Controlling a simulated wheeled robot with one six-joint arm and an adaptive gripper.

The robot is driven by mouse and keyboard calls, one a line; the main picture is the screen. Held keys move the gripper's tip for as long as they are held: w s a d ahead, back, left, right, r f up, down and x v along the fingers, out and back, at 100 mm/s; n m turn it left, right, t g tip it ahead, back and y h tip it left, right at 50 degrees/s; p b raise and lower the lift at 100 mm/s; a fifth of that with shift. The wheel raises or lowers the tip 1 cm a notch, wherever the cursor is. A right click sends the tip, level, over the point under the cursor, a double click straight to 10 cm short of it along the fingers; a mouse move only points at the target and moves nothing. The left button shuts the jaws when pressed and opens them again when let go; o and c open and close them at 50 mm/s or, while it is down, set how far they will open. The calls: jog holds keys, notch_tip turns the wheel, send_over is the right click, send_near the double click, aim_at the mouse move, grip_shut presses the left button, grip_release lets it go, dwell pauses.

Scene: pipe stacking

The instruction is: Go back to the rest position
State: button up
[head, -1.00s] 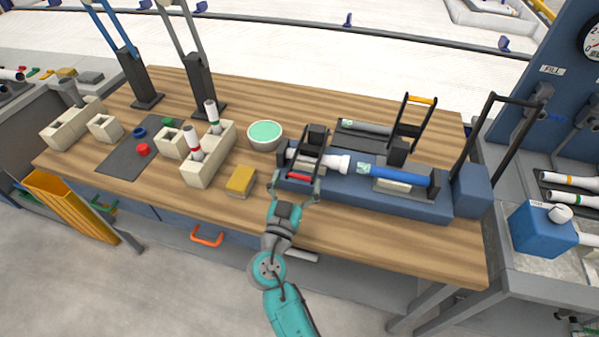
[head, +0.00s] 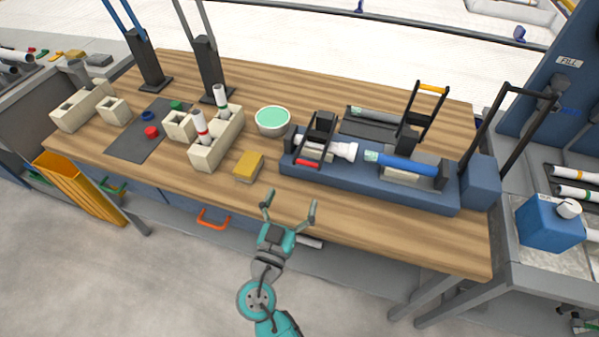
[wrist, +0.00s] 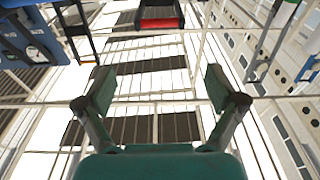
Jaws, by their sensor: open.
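My gripper (head: 288,213) is open and empty in the head view, at the front edge of the wooden table (head: 330,218). Its fingers are spread wide and touch nothing. In the wrist view the open fingers (wrist: 160,95) have nothing between them. The blue fixture (head: 300,170) stands behind and right of the gripper. It carries a white pipe piece (head: 342,151) and a blue pipe (head: 402,163), which lie in line with a gap between them.
A yellow block (head: 248,166), a green-topped bowl (head: 272,121) and a beige holder (head: 207,155) with two upright pipes stand on the table. An orange handle (head: 213,219) is on the table front. Open floor lies in front of the table.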

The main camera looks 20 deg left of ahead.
jog(key=d+f, duration=0.2)
jog(key=s+d+f+n+g, duration=0.1)
jog(key=d+f, duration=0.1)
jog(key=d+f+n+y, duration=0.1)
jog(key=d+f, duration=0.2)
jog(key=shift+s+g, duration=0.25)
jog(key=shift+g, duration=0.15)
jog(key=s+d+f+n+g+y, duration=0.1)
jog(key=s+d+f+g, duration=0.1)
jog(key=s+d+f, duration=0.5)
jog(key=s+d+f+n+g+y, duration=0.1)
jog(key=s+d+f+g, duration=0.1)
jog(key=s+d, duration=0.8)
jog(key=s+d+r+m, duration=0.1)
jog(key=s+d+r, duration=0.1)
jog(key=s+r, duration=0.2)
jog(key=s+d+r+m+h, duration=0.1)
jog(key=s+d+r, duration=0.2)
jog(key=s, duration=0.4)
jog(key=s+d+r+m+t+h, duration=0.1)
jog(key=s+d+r, duration=0.1)
jog(key=s+r, duration=0.3)
jog(key=shift+s+d+r+m, duration=0.15)
jog(key=shift+s+d+m, duration=0.15)
jog(key=shift+s, duration=0.2)
